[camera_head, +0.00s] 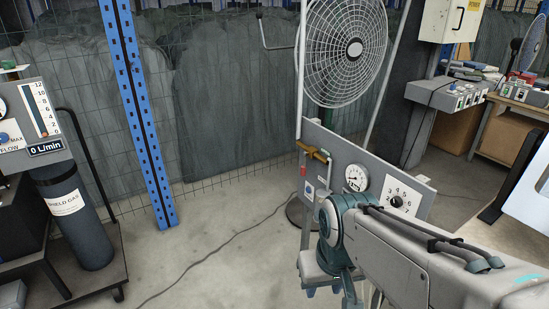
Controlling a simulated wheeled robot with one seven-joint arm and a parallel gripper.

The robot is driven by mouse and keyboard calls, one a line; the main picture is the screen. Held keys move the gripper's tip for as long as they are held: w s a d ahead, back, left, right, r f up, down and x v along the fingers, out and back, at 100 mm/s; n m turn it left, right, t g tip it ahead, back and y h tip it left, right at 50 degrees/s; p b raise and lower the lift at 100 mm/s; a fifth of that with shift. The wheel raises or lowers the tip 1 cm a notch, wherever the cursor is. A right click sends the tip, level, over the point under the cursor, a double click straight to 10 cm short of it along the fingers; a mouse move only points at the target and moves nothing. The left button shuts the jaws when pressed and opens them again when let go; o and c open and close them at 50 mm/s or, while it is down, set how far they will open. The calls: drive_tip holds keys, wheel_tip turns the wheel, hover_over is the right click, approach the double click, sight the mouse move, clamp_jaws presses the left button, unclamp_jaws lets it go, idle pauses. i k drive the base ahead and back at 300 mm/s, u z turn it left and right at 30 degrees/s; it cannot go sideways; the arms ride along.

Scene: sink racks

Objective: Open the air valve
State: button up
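A grey panel (326,137) stands right of centre, in front of the mesh fence. On its left part is a brass-yellow lever (313,151) on a pipe, which looks like the air valve. The lever lies crosswise, sloping slightly down to the right. A small red part (303,170) hangs below its left end. A round white gauge (356,178) and a numbered dial plate (398,197) are on the same panel. My grey and teal arm reaches in from the lower right and covers the panel's lower part. I cannot make out my gripper's fingers.
A large fan (345,48) stands above the panel. A blue post (139,110) and mesh fence are behind. A shield gas cylinder (73,215) on a cart is at left. A cable (215,253) crosses the otherwise clear floor. Workbenches are at right.

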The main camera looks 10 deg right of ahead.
sight(303, 168)
drive_tip(key=u, duration=0.15)
drive_tip(key=i, duration=1)
drive_tip(key=z, duration=0.6)
